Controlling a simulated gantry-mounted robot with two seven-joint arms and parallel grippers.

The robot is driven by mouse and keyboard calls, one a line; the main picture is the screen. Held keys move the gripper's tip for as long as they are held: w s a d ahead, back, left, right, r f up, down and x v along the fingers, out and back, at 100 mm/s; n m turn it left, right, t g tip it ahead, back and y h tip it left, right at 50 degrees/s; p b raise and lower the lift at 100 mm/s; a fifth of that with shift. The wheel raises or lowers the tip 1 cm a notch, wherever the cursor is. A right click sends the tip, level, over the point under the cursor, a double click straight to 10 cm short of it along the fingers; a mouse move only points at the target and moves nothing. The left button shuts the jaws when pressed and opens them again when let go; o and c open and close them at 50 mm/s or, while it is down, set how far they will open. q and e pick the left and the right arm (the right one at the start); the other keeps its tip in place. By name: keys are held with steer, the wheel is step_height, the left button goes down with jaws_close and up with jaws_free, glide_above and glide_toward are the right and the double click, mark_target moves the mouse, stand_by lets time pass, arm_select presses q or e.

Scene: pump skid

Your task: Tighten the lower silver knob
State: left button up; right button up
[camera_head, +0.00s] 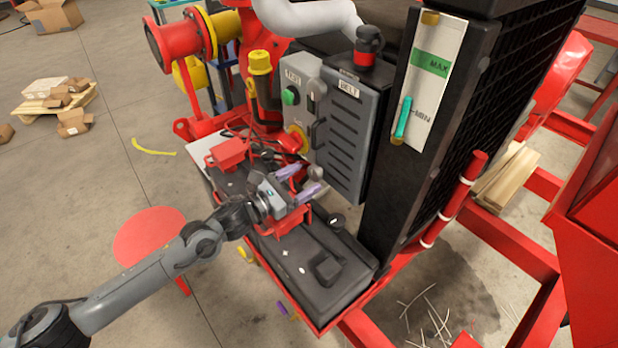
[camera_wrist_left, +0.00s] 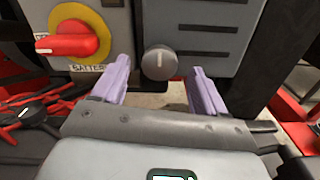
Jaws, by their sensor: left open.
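The lower silver knob (camera_head: 316,173) is a round grey dial at the bottom of the grey control panel (camera_head: 338,130). In the left wrist view the knob (camera_wrist_left: 159,63) has a white mark near its top and faces my gripper. My left gripper (camera_head: 299,181) has purple fingers and is open. In the left wrist view its fingertips (camera_wrist_left: 160,70) stand to the left and right of the knob, with a gap on each side. I cannot tell how far they are from the panel. My right gripper is not in view.
A red rotary switch (camera_wrist_left: 72,42) on a yellow plate sits left of the knob. A black battery (camera_head: 318,270) with red clamps and cables lies below. A black radiator-like block (camera_head: 420,130) stands close on the right. Red frame rails (camera_head: 500,240) run at the right.

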arm_select(q)
steer(key=shift+x, duration=1.35)
steer(key=c, duration=1.1)
steer(key=shift+o, duration=0.2)
steer(key=shift+n, duration=0.4)
steer(key=n, duration=0.2)
steer(key=shift+n+p, duration=0.3)
steer(key=shift+a+n+p, duration=0.1)
steer(key=shift+n+p, duration=0.35)
steer(key=shift+n, duration=1.35)
